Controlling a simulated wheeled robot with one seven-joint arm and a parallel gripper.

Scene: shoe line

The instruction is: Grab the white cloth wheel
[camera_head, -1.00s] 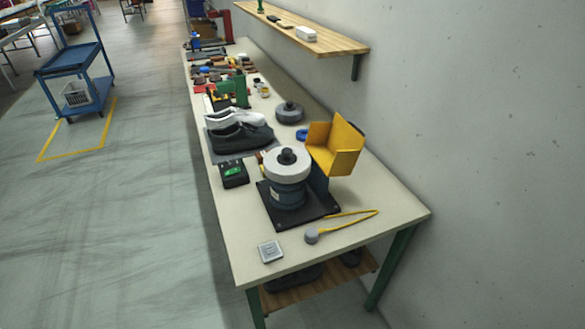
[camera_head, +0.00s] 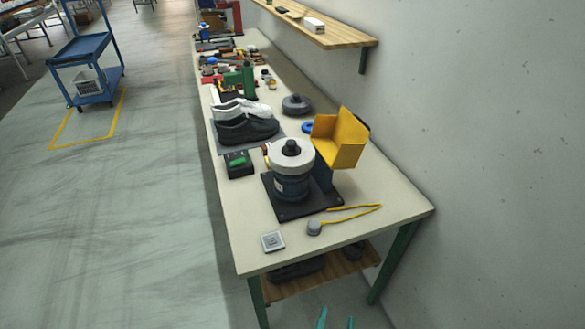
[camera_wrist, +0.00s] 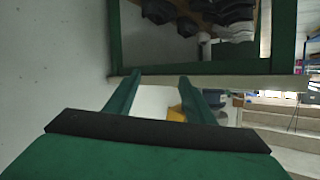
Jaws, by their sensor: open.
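The motor stands on a black base plate (camera_head: 328,202) near the front end of the workbench. My gripper (camera_head: 336,321) just enters the bottom edge of the head view, well below and apart from the wheel. In the wrist view, my gripper (camera_wrist: 156,82) shows two separated green fingers with nothing between them.
A yellow guard (camera_head: 341,138) stands right beside the wheel. A grey shoe (camera_head: 247,131), green-topped box (camera_head: 238,164), small grey square (camera_head: 272,241) and yellow cord (camera_head: 352,208) lie around it. The bench (camera_head: 244,208) meets a wall on the right.

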